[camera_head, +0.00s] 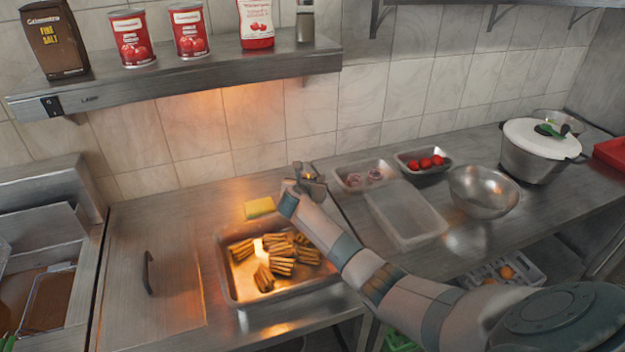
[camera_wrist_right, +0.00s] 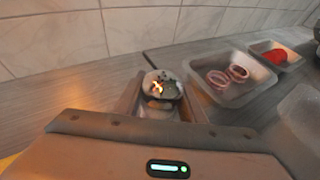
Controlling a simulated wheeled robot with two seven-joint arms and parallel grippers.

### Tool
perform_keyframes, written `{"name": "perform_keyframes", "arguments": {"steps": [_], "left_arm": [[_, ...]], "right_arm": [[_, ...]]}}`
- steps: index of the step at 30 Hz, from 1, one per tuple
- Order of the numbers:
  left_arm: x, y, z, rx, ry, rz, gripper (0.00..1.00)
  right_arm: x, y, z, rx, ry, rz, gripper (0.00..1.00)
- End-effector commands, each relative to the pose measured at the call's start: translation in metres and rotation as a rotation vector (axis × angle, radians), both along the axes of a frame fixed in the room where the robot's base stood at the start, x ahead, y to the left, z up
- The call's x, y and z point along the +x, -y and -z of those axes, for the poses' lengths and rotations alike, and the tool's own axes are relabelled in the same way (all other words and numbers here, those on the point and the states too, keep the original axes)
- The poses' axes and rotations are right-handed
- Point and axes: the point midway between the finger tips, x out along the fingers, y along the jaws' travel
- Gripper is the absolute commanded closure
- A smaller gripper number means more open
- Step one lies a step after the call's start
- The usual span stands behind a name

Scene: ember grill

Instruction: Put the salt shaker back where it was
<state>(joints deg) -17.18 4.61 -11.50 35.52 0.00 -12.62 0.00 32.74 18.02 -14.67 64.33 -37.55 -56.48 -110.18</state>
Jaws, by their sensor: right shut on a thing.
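My right gripper (camera_head: 308,183) reaches in from the right and is at the back of the counter, near the tiled wall. In the right wrist view its jaws (camera_wrist_right: 160,108) are shut on a small round-topped thing with a shiny cap, which looks like the salt shaker (camera_wrist_right: 163,86). In the head view only a bit of it shows between the fingers, and its base is hidden. I cannot tell whether it touches the counter. A similar shaker (camera_head: 305,22) with a grey body stands at the right end of the shelf. My left gripper is out of view.
The shelf (camera_head: 190,78) holds a salt carton (camera_head: 54,40), two red cans and a ketchup pouch (camera_head: 256,22). A tray of fries (camera_head: 225,275) and a yellow sponge (camera_head: 259,207) lie below. Onion and tomato containers, a clear bin (camera_head: 405,215), bowl (camera_head: 483,190) and pot (camera_head: 535,155) stand right.

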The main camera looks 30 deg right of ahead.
Motion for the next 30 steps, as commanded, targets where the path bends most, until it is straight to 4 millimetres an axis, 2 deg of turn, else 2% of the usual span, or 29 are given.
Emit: {"name": "perform_keyframes", "arguments": {"steps": [1, 2, 3, 5, 17, 22, 30], "left_arm": [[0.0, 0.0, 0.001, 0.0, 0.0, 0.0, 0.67], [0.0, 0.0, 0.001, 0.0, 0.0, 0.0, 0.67], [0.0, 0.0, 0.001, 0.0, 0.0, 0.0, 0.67], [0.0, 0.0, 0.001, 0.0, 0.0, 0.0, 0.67], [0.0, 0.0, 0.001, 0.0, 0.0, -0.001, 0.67], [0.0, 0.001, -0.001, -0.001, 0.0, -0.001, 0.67], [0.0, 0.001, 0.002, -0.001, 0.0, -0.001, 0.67]], "right_arm": [[-0.005, -0.002, 0.013, 0.006, -0.017, 0.001, 0.92], [-0.005, -0.002, 0.013, 0.006, -0.018, 0.002, 0.92], [-0.006, -0.002, 0.015, 0.007, -0.02, 0.001, 0.56], [-0.006, -0.002, 0.016, 0.008, -0.021, 0.001, 0.45], [-0.006, -0.004, 0.015, 0.011, -0.023, 0.001, 0.45], [-0.006, -0.005, 0.004, 0.011, -0.022, 0.0, 0.45], [-0.023, -0.023, -0.01, 0.006, -0.015, -0.002, 0.45]]}}
